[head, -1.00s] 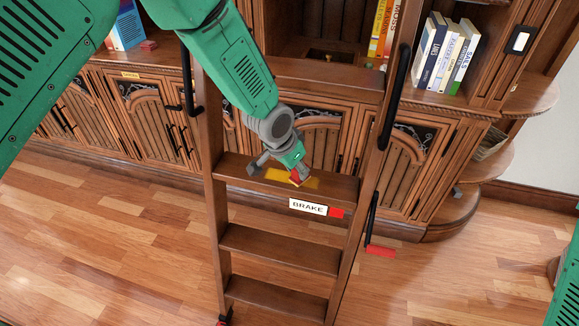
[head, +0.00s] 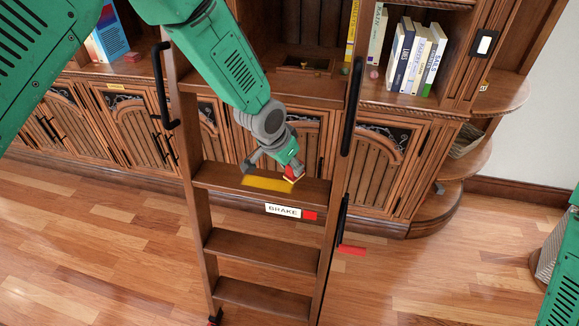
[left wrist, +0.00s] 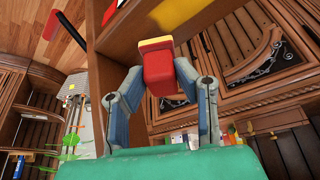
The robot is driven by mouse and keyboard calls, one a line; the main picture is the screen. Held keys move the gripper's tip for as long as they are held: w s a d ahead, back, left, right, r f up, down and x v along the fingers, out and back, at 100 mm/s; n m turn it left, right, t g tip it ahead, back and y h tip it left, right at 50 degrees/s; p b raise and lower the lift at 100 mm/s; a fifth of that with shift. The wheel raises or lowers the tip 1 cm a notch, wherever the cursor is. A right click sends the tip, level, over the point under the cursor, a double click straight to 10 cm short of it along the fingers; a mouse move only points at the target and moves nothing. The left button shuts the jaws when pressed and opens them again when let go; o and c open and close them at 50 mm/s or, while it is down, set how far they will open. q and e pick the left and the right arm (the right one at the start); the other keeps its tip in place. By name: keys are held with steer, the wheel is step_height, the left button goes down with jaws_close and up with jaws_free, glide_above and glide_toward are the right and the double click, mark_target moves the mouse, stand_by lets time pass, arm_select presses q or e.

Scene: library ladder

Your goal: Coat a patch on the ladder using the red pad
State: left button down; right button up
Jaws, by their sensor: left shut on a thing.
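The wooden ladder (head: 270,248) stands in front of the bookcase. A yellow patch (head: 262,184) lies on one of its treads. My left gripper (head: 287,168) is shut on the red pad (head: 293,174), over the right end of the patch. I cannot tell whether the pad touches the tread. In the left wrist view, the red pad (left wrist: 158,72) sits between the two fingers, with a pale yellow layer at its far end. Part of the yellow patch (left wrist: 188,9) shows beyond it. My right gripper is out of view.
A "BRAKE" label (head: 283,210) with a red square is on the tread's front edge. A black lever (head: 341,222) with a red end (head: 351,250) hangs by the right rail. Black handrails flank the ladder.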

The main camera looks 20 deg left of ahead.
arm_select(q)
steer(key=shift+d+r+p, duration=0.1)
steer(key=shift+r+p, duration=0.5)
steer(key=shift+r, duration=0.35)
steer(key=shift+r+p, duration=0.3)
steer(key=shift+r, duration=0.1)
steer(key=shift+a+r, duration=0.25)
steer(key=shift+a, duration=0.05)
steer(key=shift+a+f, duration=0.1)
steer(key=shift+d, duration=0.25)
